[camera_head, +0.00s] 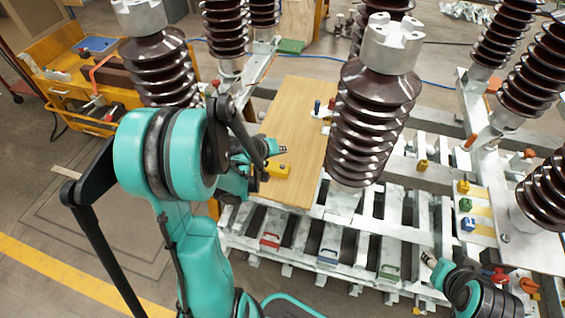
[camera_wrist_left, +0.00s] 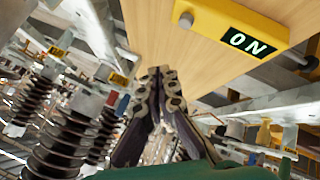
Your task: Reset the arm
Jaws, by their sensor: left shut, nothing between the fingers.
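My left arm (camera_head: 165,155) is teal and black and reaches up from the bottom left of the head view. Its gripper (camera_head: 282,150) is small there, over the wooden board and beside a yellow box (camera_head: 279,170). In the left wrist view the two dark fingers of the left gripper (camera_wrist_left: 158,72) meet at their tips and hold nothing. The yellow box with a lit "ON" sign (camera_wrist_left: 235,25) shows above and to the right of the fingertips, apart from them. Part of my right arm (camera_head: 475,292) is at the bottom right, its fingers not clearly visible.
Tall brown ribbed insulators (camera_head: 372,120) stand on the white metal frame (camera_head: 405,180) around the wooden board (camera_head: 292,110). Small coloured blocks sit on the frame. A yellow cart (camera_head: 60,75) with tools stands at the left. The floor at lower left is clear.

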